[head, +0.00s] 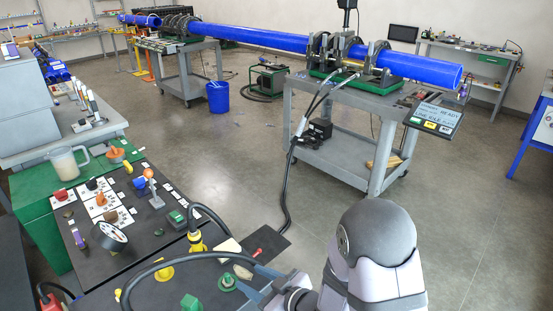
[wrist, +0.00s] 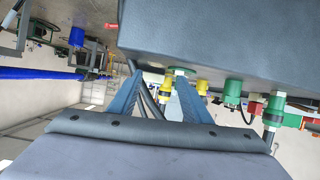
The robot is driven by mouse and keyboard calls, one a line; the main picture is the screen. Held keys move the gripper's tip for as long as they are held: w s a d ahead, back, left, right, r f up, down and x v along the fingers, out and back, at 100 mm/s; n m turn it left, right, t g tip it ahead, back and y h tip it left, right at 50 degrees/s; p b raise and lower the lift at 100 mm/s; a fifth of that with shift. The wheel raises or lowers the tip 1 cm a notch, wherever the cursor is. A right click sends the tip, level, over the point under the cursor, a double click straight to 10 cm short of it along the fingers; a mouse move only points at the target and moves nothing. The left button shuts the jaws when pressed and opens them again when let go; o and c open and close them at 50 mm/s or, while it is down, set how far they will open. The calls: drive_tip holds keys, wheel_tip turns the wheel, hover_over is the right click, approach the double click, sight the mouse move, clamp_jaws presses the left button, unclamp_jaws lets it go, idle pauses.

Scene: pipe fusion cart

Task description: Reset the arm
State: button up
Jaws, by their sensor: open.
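My gripper (head: 254,281) is low in the head view, over the near end of the dark bench panel. Its two blue fingers point left toward a round green fitting (head: 228,283). In the wrist view my gripper (wrist: 157,80) has its fingers spread apart, and I see nothing held between them. A green and white fitting (wrist: 181,71) shows by the right finger's tip; I cannot tell if they touch. My arm rises to the right of the bench, its grey joint cover bent near the picture's bottom. Part of the gripper body is hidden by the arm.
The dark panel (head: 131,238) carries knobs, a lever (head: 151,184), a gauge (head: 109,236) and a yellow cable plug (head: 196,238). A black cable loops close to my gripper. A grey cart (head: 345,162) with a blue pipe (head: 420,70) stands beyond. Floor between is mostly open.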

drive_tip(key=d+r+m+g+h+p, duration=0.25)
drive_tip(key=d+m+h+p, duration=0.4)
drive_tip(key=d, duration=0.95)
drive_tip(key=s+d+r+m+g+h, duration=0.1)
drive_tip(key=s+d+r+g, duration=0.1)
drive_tip(key=s, duration=0.7)
drive_tip(key=s+d+r+m+g+h, duration=0.2)
drive_tip(key=s+r+g, duration=0.2)
drive_tip(key=s, duration=0.6)
drive_tip(key=shift+d+r+g, duration=0.35)
drive_tip(key=shift+d+r, duration=0.05)
drive_tip(key=shift+r, duration=0.25)
